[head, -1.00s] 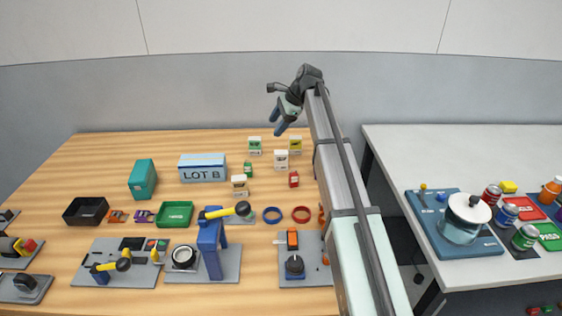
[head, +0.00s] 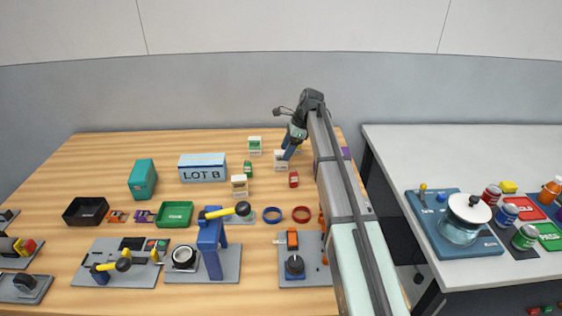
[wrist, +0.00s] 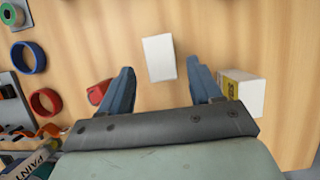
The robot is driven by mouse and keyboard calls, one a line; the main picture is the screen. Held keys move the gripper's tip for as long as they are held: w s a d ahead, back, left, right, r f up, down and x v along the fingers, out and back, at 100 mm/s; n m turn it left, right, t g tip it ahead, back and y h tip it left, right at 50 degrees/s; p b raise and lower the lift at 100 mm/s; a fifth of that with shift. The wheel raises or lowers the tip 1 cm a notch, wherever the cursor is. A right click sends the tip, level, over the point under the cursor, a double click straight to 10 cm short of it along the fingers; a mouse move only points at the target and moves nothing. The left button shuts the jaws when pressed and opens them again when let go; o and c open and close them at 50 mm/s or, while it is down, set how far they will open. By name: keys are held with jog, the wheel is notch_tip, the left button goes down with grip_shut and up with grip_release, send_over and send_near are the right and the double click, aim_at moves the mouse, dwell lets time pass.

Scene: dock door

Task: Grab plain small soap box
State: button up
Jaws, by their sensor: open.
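A small white box (wrist: 159,57) with a blank top shows in the wrist view, just ahead of and between the fingertips. It appears to be the white box (head: 280,161) beside my gripper in the head view, where its front print is too small to read. My gripper (wrist: 158,70) is open and empty, pointing down over the table, one finger on either side of the line to the box. In the head view my gripper (head: 288,153) hides part of the area behind that box. I cannot tell its exact height over the table.
A white box with a yellow label (wrist: 243,92) stands close by the right finger. A red box (wrist: 97,93) is by the left finger.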

jog(key=shift+x, duration=2.65)
jog(key=shift+w+a, duration=0.1)
jog(key=shift+w, duration=0.05)
jog(key=shift+c, duration=0.5)
jog(key=c, duration=1)
jog(key=shift+r, duration=0.15)
